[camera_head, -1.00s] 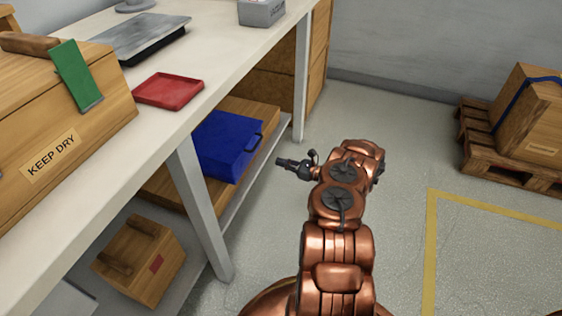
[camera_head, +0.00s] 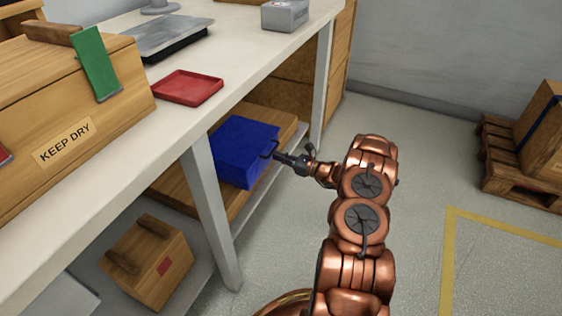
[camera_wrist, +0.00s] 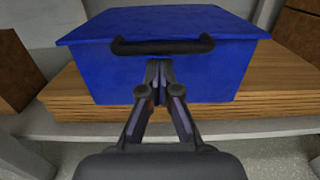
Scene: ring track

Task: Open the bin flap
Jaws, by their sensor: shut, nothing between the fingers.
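The blue bin (camera_head: 240,152) sits on a wooden board on the shelf under the bench. In the wrist view the bin (camera_wrist: 210,75) faces me with its lid-like top flap (camera_wrist: 165,20) down, and a dark handle (camera_wrist: 163,46) runs along the flap's front edge. My gripper (camera_head: 279,158) is at the bin's front, close to the handle. In the wrist view my gripper (camera_wrist: 159,66) is shut and empty, its fingertips just below the middle of the handle. I cannot tell whether they touch the handle or the bin's front wall.
The white bench top (camera_head: 230,60) overhangs the shelf, with a bench leg (camera_head: 213,200) left of the bin. A red tray (camera_head: 186,87) and a "KEEP DRY" crate (camera_head: 100,110) stand on top. A small wooden box (camera_head: 150,265) is below. Open floor lies right, before a pallet (camera_head: 505,165).

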